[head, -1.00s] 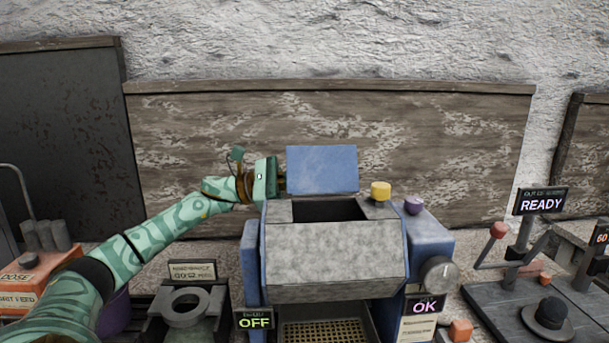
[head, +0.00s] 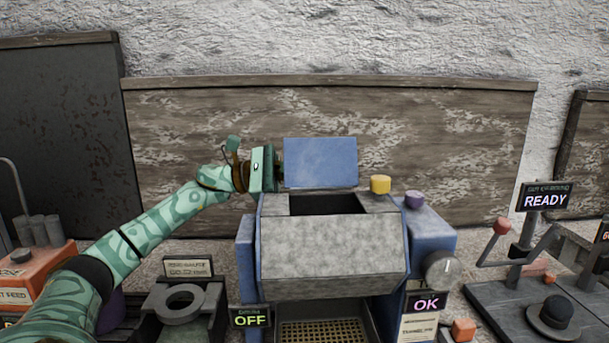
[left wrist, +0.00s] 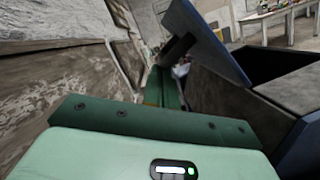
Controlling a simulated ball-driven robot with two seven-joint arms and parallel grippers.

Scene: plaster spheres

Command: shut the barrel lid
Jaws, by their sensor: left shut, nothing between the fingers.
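The barrel (head: 333,258) is a grey drum between blue side panels, with a dark opening in its top. Its blue lid (head: 321,162) stands up, open, behind that opening. In the left wrist view the lid (left wrist: 207,42) is a tilted blue panel at upper centre. My left gripper (head: 278,170) is shut and empty at the lid's left edge. In the left wrist view its green fingers (left wrist: 168,82) reach along the wall side of the lid. I cannot tell whether they touch it. My right gripper is not in view.
A yellow knob (head: 380,184) and a purple knob (head: 414,199) stand right of the opening. A grey dial (head: 440,268) is on the right side. A wooden board (head: 440,140) stands close behind. A ring-topped device (head: 181,305) is at left, and a lever stand (head: 520,250) at right.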

